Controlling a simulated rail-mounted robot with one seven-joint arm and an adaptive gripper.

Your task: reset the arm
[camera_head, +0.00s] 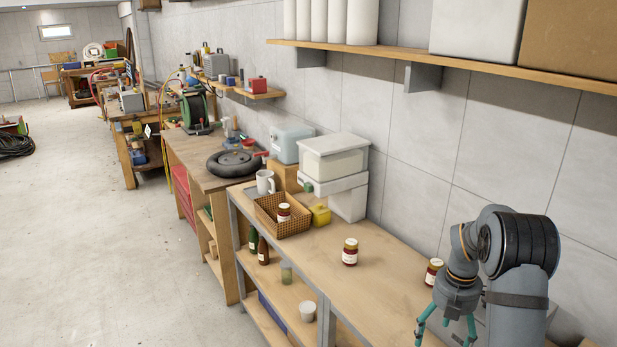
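My arm comes in at the lower right, folded, beside the near end of the wooden workbench (318,262). My gripper (446,330) points down with its teal fingers spread apart. Nothing shows between them, though the fingertips run close to the bottom edge of the picture. A jar (433,272) with a pale lid stands just behind my gripper, apart from it as far as I can tell. Another such jar (350,252) stands on the open bench top to the left.
A wicker basket (268,208) with a jar (284,213) in it, a yellow container (320,215) and stacked white bins (347,196) stand farther along the bench. A wall shelf (400,59) hangs above. The floor (90,240) at left is mostly clear.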

